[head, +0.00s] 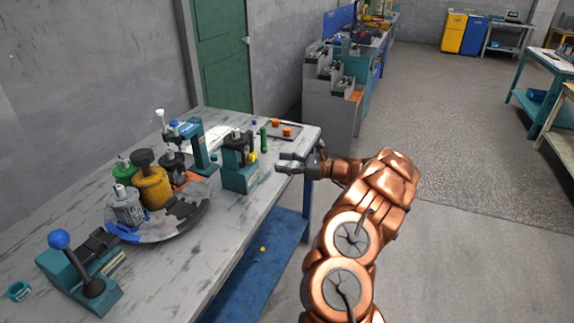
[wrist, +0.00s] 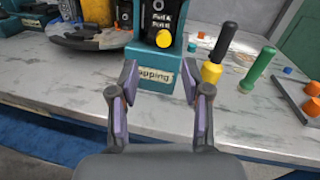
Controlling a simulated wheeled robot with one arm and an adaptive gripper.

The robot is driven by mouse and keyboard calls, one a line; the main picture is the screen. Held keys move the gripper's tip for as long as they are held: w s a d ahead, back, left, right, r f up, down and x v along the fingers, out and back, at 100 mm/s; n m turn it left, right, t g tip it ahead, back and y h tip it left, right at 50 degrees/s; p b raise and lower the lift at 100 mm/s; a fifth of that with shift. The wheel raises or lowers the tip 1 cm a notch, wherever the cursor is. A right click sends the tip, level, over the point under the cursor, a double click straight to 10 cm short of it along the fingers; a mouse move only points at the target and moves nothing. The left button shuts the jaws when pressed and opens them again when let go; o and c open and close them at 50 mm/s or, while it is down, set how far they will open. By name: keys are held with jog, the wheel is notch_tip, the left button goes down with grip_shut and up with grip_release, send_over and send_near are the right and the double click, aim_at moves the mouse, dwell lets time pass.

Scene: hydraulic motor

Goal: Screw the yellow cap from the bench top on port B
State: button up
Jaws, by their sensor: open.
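A teal fixture (head: 240,178) on the bench top holds a motor, and its front plate reads "apping" in the wrist view (wrist: 150,75). A round yellow piece (wrist: 164,38) shows on the front of the motor, under small white lettering; I cannot read which port it is. A dark-handled piece with a yellow lower end (wrist: 211,72) stands on the bench right of the fixture. Which yellow piece is the loose cap is not certain. My gripper (head: 284,163) is open and empty in front of the fixture; its two fingers also show in the wrist view (wrist: 160,92).
A green-handled piece (wrist: 258,70) stands farther right. Orange pieces (head: 288,131) lie on a dark tray there. A round turntable (head: 195,222) carries several motors. A press with a blue knob (head: 59,239) stands nearest. A small yellow piece (head: 262,249) lies on the blue lower shelf.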

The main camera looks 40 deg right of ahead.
jog(key=b+x, duration=0.1)
jog(key=x, duration=0.7)
jog(key=shift+w+f+b, duration=0.2)
jog(key=shift+w+b, duration=0.1)
jog(key=shift+w, duration=0.1)
dwell(0.5)
grip_shut()
dwell(0.4)
jog(key=shift+d, duration=0.1)
jog(key=shift+r+m+p, duration=0.15)
jog(key=shift+m+p, duration=0.25)
jog(key=shift+p, duration=0.2)
jog(key=shift+m+p, duration=1.2)
jog(key=shift+p, duration=0.65)
